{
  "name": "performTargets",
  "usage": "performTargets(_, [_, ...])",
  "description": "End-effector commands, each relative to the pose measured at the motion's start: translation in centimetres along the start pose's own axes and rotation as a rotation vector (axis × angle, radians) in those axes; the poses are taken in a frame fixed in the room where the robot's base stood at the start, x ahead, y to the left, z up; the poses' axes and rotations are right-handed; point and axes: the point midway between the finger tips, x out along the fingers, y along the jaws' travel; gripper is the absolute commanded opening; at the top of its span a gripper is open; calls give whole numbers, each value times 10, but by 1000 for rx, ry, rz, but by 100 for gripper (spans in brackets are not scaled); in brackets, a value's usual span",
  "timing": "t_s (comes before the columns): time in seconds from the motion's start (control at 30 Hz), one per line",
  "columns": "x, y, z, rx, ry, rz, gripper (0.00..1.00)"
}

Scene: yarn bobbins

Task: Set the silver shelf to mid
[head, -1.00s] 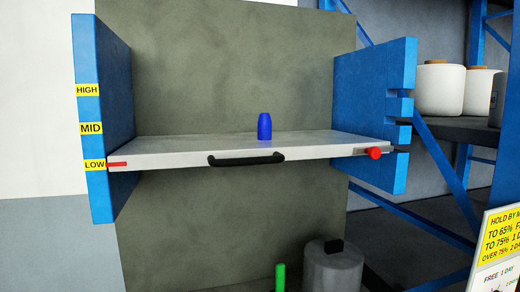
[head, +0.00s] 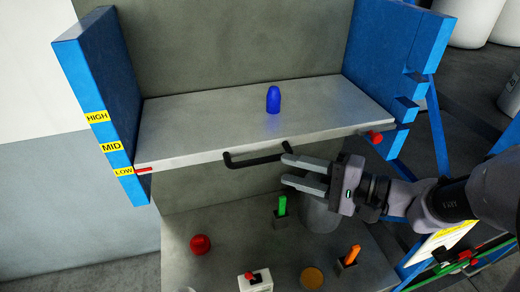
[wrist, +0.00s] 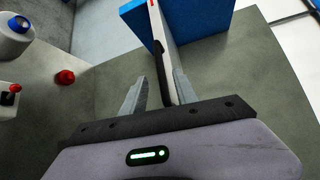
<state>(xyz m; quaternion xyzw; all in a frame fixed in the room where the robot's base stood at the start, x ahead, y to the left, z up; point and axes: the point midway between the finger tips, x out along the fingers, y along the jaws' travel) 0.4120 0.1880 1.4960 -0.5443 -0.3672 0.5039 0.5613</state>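The silver shelf (head: 180,120) spans between two blue side panels, and its red pointer (head: 143,171) is at the LOW label (head: 123,172). The MID label (head: 110,147) is just above. A black handle (head: 258,160) runs along the shelf's front edge, and a red knob (head: 375,137) is at its right end. A blue bobbin (head: 273,100) stands upright on the shelf. My gripper (head: 287,170) is open at the handle's right end. In the wrist view, the handle (wrist: 159,66) reaches between the open fingers (wrist: 160,94); contact cannot be told.
Notches (head: 405,108) cut the right blue panel.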

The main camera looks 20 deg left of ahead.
Motion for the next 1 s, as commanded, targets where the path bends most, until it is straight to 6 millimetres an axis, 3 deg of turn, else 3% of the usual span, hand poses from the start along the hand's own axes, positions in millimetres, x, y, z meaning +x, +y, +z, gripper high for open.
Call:
performTargets(0.1, [33, -2, 2, 2, -6, 3, 36])
performTargets(0.3, [72, -2, 1, 0, -3, 2, 36])
performTargets(0.5, [86, 0, 0, -1, -1, 2, 36])
performTargets(0.73, [87, 0, 0, -1, 0, 2, 36])
performTargets(0.77, [87, 0, 0, -1, 0, 2, 34])
performTargets(0.93, [87, 0, 0, -1, 0, 2, 0])
performTargets(1.0, [87, 0, 0, -1, 0, 2, 0])
